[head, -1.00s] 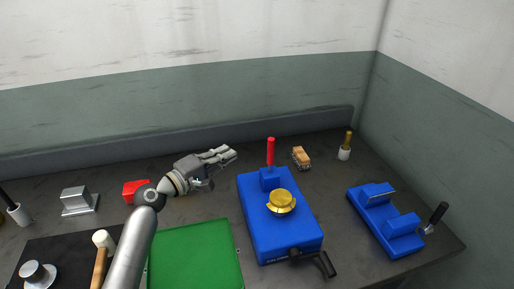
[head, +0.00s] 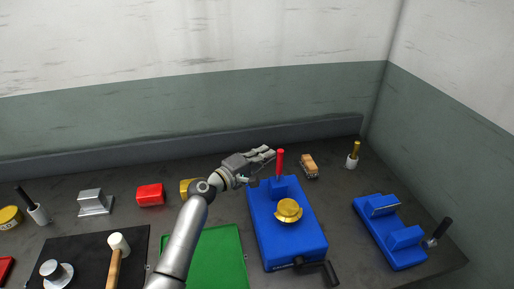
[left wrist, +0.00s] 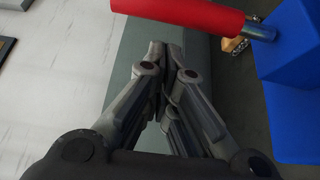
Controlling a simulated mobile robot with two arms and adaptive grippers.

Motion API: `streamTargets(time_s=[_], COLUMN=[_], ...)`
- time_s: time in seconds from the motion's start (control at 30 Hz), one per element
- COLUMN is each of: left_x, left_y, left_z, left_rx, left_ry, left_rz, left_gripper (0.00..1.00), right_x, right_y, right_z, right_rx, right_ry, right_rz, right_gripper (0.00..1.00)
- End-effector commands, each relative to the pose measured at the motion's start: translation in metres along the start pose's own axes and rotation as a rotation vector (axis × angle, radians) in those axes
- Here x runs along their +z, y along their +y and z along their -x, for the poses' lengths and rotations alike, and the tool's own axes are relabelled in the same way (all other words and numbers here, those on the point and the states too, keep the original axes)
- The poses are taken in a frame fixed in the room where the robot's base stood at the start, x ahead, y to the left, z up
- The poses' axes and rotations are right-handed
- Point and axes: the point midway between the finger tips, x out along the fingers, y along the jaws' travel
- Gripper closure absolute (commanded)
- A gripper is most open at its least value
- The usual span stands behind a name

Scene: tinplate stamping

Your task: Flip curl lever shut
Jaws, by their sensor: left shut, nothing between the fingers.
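The blue machine (head: 298,240) stands on the bench with a gold round part (head: 288,210) on top. Its red-handled lever (head: 280,163) stands upright at the far end. My left gripper (head: 271,153) is shut and empty, just left of the red handle near its upper part. In the left wrist view the red handle (left wrist: 190,14) crosses the top, close by the closed fingertips (left wrist: 165,48); I cannot tell whether they touch. The blue machine (left wrist: 293,105) shows at the right there. My right gripper is out of view.
A second blue device (head: 388,235) with a black handle stands at the right. A green tray (head: 220,255) and a black mat with a mallet (head: 118,244) lie at the left. A brush (head: 309,165) and a white cup (head: 352,161) stand behind. A yellow block (head: 187,187) lies behind my arm.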

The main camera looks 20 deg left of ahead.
Motion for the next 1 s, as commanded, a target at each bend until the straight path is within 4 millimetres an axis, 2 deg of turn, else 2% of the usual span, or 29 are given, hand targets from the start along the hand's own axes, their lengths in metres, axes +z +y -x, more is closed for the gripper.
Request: streamTargets(time_s=[0.03, 0.2, 0.57, 1.0], left_x=[0.005, 0.013, 0.014, 0.016], left_y=[0.002, 0.001, 0.0, 0.0], left_z=[0.002, 0.005, 0.006, 0.007], left_rx=[-0.001, 0.0, 0.0, 0.026], left_ry=[-0.001, 0.0, 0.001, 0.001], left_rz=[0.002, 0.001, 0.0, -0.044], left_gripper=[1.0, 1.0, 1.0, 1.0], right_x=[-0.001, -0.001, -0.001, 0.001], right_y=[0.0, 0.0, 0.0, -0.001], right_z=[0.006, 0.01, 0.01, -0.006], right_rx=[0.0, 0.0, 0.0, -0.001], right_ry=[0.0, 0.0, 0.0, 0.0], right_rz=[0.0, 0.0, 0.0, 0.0], right_gripper=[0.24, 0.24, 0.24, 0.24])
